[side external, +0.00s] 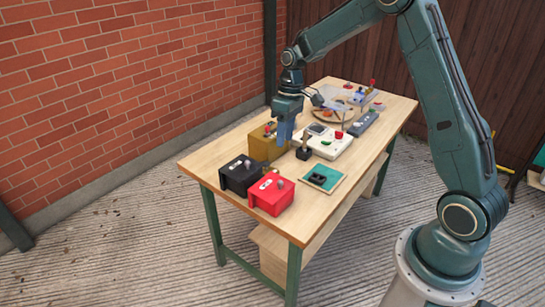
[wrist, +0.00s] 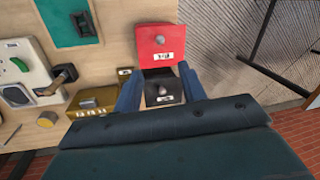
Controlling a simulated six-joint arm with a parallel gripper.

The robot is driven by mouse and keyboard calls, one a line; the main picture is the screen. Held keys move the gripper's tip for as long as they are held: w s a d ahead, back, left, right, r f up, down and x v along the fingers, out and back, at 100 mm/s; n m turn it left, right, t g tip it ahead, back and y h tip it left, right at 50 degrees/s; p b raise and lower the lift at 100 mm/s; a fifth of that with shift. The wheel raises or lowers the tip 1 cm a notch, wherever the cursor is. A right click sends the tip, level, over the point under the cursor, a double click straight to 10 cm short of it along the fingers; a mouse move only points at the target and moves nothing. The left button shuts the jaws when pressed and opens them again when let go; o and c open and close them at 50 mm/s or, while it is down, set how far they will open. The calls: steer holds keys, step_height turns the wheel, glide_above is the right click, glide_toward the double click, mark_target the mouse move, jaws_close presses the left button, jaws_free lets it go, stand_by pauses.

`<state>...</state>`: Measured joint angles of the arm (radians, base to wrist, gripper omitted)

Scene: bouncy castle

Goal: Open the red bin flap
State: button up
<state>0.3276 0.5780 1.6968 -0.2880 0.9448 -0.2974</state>
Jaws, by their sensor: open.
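The red bin (side external: 270,194) stands at the near left corner of the wooden table, with a grey knob and a white label on its top. Its flap looks shut. In the wrist view the red bin (wrist: 165,45) lies ahead, just beyond my fingertips. A black bin (side external: 240,174) of similar shape stands beside it, and in the wrist view the black bin (wrist: 163,88) shows between my fingers. My gripper (side external: 284,140) is open and empty, pointing down near the brown box, apart from the red bin. In the wrist view my gripper (wrist: 160,84) shows both fingers spread.
A brown box (side external: 262,147) stands behind the black bin. A teal panel (side external: 325,177) lies right of the red bin. A small black switch (side external: 305,149) and a white console (side external: 324,141) are farther back. Bare tabletop (side external: 297,215) lies near the front edge.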

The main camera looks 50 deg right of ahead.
mark_target(280, 176)
steer(key=a+f, duration=0.1)
steer(key=f, duration=0.8)
steer(key=a+f, duration=0.1)
steer(key=f, duration=0.3)
steer(key=shift+s+a+f, duration=0.3)
steer(key=shift+c, duration=0.2)
jaws_close()
